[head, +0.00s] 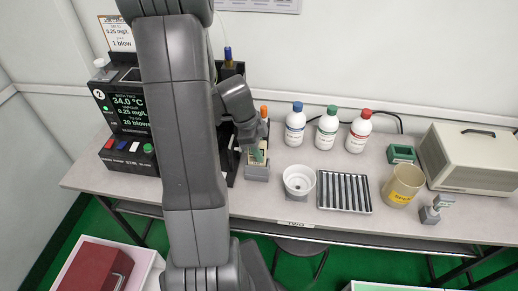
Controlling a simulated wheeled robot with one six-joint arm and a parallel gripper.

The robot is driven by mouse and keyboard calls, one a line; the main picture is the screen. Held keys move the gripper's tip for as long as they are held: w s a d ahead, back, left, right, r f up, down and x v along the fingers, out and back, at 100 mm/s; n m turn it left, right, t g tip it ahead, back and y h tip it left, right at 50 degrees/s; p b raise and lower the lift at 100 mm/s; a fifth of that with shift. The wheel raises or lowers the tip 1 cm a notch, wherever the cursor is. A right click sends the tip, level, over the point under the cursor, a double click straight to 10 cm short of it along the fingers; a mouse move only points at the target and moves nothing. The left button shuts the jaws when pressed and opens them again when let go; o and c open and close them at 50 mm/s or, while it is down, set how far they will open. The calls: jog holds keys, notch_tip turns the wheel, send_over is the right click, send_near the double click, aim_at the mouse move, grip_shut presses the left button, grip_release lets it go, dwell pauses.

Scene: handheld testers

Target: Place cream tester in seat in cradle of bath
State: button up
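The black bath unit (128,112), with a "34.0 °C" display and a "2" badge, stands at the left of the bench, partly behind my arm. A small grey cradle (257,173) stands right of my arm. A cream piece with a green patch (257,157), seemingly the cream tester, is upright at the cradle's top. My gripper (254,148) is right at this piece, pointing down. Its fingers are small and partly hidden, so I cannot tell whether they grip it. I cannot tell whether the piece is fully seated.
Three white bottles with blue, green and red caps (327,128) stand at the back. A white cup (299,181), a slotted tray (344,191), a tan beaker (402,186), a green block (401,154), a small grey stand (432,212) and a beige case (468,157) are to the right.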

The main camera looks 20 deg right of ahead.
jog(key=shift+o, duration=1.4)
jog(key=shift+r, duration=0.15)
jog(key=v, duration=1.2)
dwell(0.7)
